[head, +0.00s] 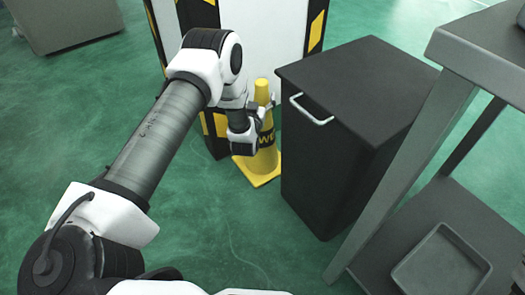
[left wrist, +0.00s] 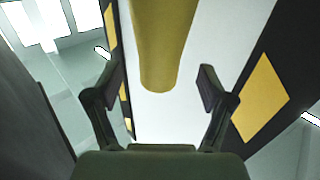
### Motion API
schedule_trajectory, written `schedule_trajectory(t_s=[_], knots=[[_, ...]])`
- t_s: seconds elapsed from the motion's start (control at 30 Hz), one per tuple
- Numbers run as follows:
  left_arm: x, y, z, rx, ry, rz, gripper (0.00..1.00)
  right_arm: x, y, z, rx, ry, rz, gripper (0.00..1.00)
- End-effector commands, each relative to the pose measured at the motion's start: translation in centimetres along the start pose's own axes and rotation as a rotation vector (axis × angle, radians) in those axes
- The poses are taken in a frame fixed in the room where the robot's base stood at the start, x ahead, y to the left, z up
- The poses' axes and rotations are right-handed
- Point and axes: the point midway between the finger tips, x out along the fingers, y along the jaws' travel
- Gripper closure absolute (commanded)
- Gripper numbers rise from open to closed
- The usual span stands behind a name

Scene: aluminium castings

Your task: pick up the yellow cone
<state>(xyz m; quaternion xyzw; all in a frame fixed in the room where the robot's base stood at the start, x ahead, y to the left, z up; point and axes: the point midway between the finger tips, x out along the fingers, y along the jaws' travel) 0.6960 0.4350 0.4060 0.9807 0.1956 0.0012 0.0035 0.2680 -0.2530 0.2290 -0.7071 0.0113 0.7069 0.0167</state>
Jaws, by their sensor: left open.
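The yellow cone (head: 265,160) stands upright on the green floor in the head view, its square base flat and dark lettering on its body. My left arm reaches down to it and partly hides its left side. My left gripper (head: 258,118) is at the cone's upper part, close in front of it. In the left wrist view the cone (left wrist: 165,45) hangs into the picture from the top, its rounded tip between the lines of the two open fingers of my left gripper (left wrist: 162,90). Neither finger visibly touches it. My right gripper is not in view.
A dark bin (head: 345,130) with a light handle stands just right of the cone. A white panel with black-and-yellow striped edges (head: 316,30) is behind it. A grey metal table (head: 480,60) with a lower shelf and tray (head: 440,265) is at the right.

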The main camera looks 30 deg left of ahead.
Motion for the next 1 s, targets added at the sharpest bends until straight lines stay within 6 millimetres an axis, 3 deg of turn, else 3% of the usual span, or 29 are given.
schedule_trajectory(t_s=[0.03, 0.1, 0.23, 0.43, 0.67, 1.0], knots=[[0.9, 0.0, 0.9, -0.002, 0.005, -0.001, 0.19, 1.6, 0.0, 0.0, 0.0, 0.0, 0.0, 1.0], [2.3, 0.0, 1.0, -0.002, 0.004, -0.001, 0.19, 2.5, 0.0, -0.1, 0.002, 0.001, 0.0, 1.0], [3.8, 0.1, 0.5, 0.0, 0.003, 0.001, 0.19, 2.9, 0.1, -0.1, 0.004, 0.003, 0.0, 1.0], [3.9, 0.1, 0.3, 0.0, 0.0, 0.001, 0.19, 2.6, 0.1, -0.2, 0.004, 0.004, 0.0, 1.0], [3.9, 0.1, 0.3, 0.0, 0.0, 0.001, 1.0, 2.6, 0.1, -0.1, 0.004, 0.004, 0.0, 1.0], [4.0, 0.1, 0.1, -0.001, 0.003, 0.001, 1.0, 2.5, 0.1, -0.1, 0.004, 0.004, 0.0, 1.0]])
